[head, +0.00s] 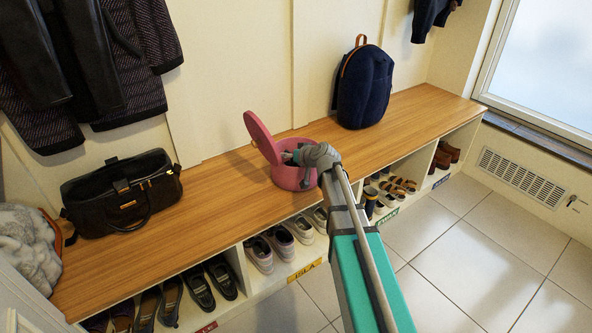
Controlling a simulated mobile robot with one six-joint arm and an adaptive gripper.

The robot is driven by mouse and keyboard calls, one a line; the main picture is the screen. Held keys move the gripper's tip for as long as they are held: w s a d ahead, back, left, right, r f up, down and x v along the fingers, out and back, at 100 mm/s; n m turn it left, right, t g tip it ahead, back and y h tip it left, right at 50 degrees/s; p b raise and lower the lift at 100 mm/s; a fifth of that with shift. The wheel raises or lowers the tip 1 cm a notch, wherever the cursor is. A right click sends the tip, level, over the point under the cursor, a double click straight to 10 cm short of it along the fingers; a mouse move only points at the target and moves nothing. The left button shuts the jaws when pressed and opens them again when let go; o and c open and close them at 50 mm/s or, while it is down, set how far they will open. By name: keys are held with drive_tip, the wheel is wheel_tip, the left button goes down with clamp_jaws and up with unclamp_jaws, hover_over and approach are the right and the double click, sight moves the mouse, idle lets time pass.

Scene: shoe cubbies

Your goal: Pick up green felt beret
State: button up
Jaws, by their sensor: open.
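No green felt beret shows in the head view. A round pink box (286,181) stands on the wooden bench top, with its pink lid (261,136) tilted up on the left side. My gripper (291,156) is at the mouth of the box, with my arm coming in from the lower right. Its fingers are small and partly hidden by my wrist, and it is open. The inside of the box is mostly hidden by my gripper and the rim, so I cannot tell what lies in it.
A black handbag (122,195) and grey fur (28,245) are on the bench (215,200) at left. A navy backpack (364,86) stands behind right. Coats (85,60) hang above left. Shoes (258,254) fill cubbies below. Bare bench lies on both sides of the box.

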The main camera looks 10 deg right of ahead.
drive_tip(key=shift+c, duration=0.2)
clamp_jaws()
drive_tip(key=shift+r, duration=0.2)
idle(0.4)
wheel_tip(320, 180, up, 18)
drive_tip(key=p, duration=1.8)
drive_tip(key=shift+f, duration=0.2)
